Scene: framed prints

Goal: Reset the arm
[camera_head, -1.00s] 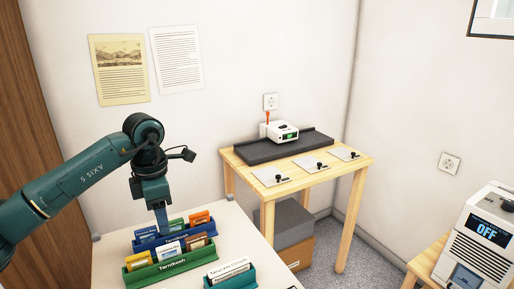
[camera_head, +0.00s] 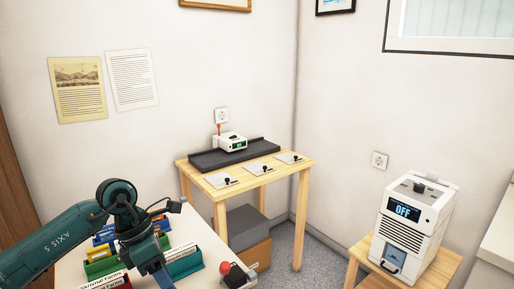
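My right gripper is not in view.
Green (camera_head: 103,266) and teal (camera_head: 184,264) card trays stand on the white table. Right of them is a black box (camera_head: 236,277) with a red knob. Beyond is a wooden table (camera_head: 235,188) with a white device (camera_head: 232,142). A white machine reading OFF (camera_head: 410,235) stands right.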

